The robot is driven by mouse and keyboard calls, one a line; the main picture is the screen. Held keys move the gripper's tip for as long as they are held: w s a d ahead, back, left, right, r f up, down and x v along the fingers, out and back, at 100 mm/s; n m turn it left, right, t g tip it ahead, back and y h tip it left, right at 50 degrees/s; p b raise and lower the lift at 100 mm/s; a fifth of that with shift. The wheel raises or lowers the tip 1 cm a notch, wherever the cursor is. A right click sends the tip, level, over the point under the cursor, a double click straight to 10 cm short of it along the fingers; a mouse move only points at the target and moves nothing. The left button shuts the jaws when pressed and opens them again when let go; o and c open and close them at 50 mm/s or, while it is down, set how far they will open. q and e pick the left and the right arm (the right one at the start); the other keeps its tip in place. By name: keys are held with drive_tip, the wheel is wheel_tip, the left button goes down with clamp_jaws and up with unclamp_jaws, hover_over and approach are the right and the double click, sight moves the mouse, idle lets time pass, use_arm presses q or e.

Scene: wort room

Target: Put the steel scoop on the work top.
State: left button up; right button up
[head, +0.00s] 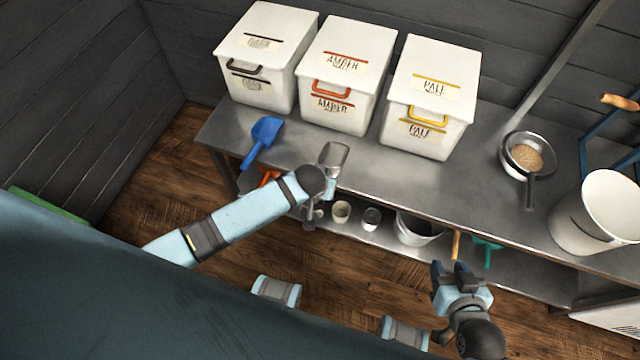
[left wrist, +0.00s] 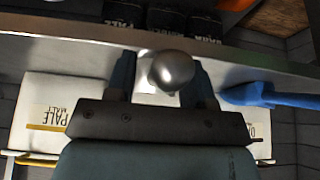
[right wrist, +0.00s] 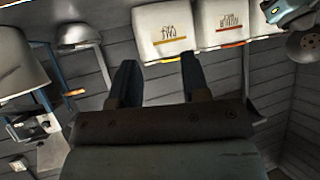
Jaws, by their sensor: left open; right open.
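The steel scoop (head: 333,156) shows at the front edge of the work top (head: 420,190), its bowl over the top. I cannot tell whether it touches the surface. My left gripper (head: 327,187) is open at the scoop's near end, partly hidden by my own wrist. In the left wrist view a rounded shiny metal end (left wrist: 172,70), likely the scoop's, shows between the open fingers (left wrist: 160,85). My right gripper (head: 450,272) is open and empty, in front of the bench; its fingers also show in the right wrist view (right wrist: 157,85).
A blue scoop (head: 265,133) lies left of the steel one. Three white malt bins (head: 345,65) stand behind. A bowl of grain (head: 525,155) and a white bucket (head: 600,210) stand to the right. Cups and a pail (head: 415,230) sit on the lower shelf. The middle top is clear.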

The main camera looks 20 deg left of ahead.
use_arm(q)
drive_tip(key=p+v, duration=0.2)
drive_tip(key=v, duration=0.8)
drive_tip(key=shift+r, duration=0.35)
drive_tip(key=shift+s+r+p, duration=0.35)
drive_tip(key=shift+s+r, duration=0.1)
drive_tip(key=shift+r, duration=0.1)
drive_tip(key=s+a+r+m+t+h, duration=0.1)
drive_tip(key=s+a+t, duration=0.1)
drive_tip(key=s, duration=0.3)
drive_tip(key=s+a+r+m+t+h, duration=0.1)
drive_tip(key=s+a+t+h, duration=0.1)
drive_tip(key=s, duration=0.4)
drive_tip(key=shift+t, duration=0.7)
use_arm(e)
drive_tip(key=shift+d+r, duration=0.1)
drive_tip(key=shift+r, duration=0.4)
use_arm(q)
drive_tip(key=shift+s+r, duration=0.1)
drive_tip(key=shift+r, duration=0.1)
use_arm(e)
drive_tip(key=shift+s+r, duration=0.1)
drive_tip(key=shift+r, duration=0.05)
